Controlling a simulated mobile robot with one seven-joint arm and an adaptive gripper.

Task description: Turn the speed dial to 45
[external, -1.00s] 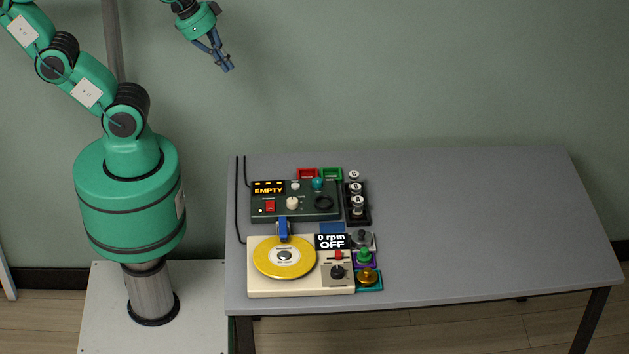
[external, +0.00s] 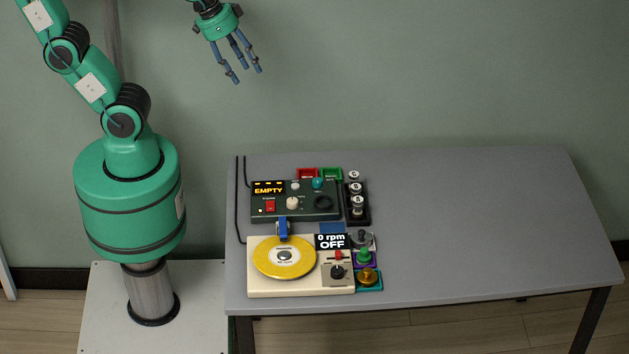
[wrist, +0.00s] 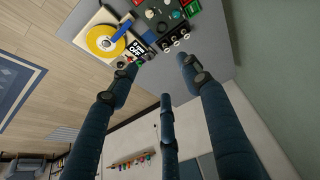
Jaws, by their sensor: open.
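The cream turntable unit (external: 300,289) sits at the front left of the grey table, with a yellow disc (external: 265,262) on it. A black dial (external: 337,272) is on the grey panel at its right, below a small red control (external: 338,255). The display (external: 331,241) reads "0 rpm OFF". The dial's scale marks are too small to read. My gripper (external: 246,77) is open and empty, high above and behind the table. In the wrist view the turntable unit's disc (wrist: 105,43) and display (wrist: 137,49) show beyond the spread fingers (wrist: 165,78).
A dark control box (external: 262,213) reading "EMPTY" stands behind the turntable, with red and green trays (external: 331,173) behind it. A black rack (external: 357,218) and several small coloured blocks with knobs (external: 368,279) stand to the right. The table's right half (external: 490,220) is clear.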

